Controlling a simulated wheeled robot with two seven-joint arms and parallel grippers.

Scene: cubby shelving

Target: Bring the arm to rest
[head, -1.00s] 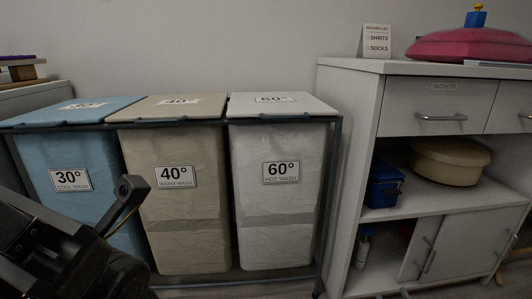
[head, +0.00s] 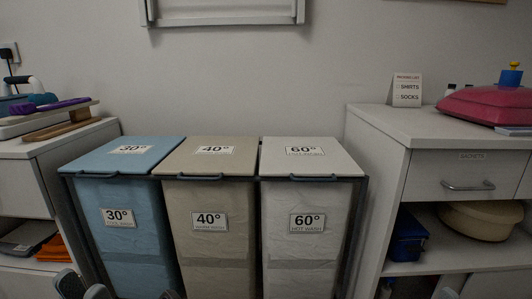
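My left gripper (head: 84,287) shows only as dark tips at the bottom edge, in front of the blue bin. I see nothing held in the part that shows.
Three lidded laundry bins stand in a dark frame: blue 30° (head: 130,242), beige 40° (head: 214,245) and white 60° (head: 307,250). All lids are down. A white cabinet (head: 390,150) stands at right, and a shelf unit (head: 22,185) at left. The wall is behind.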

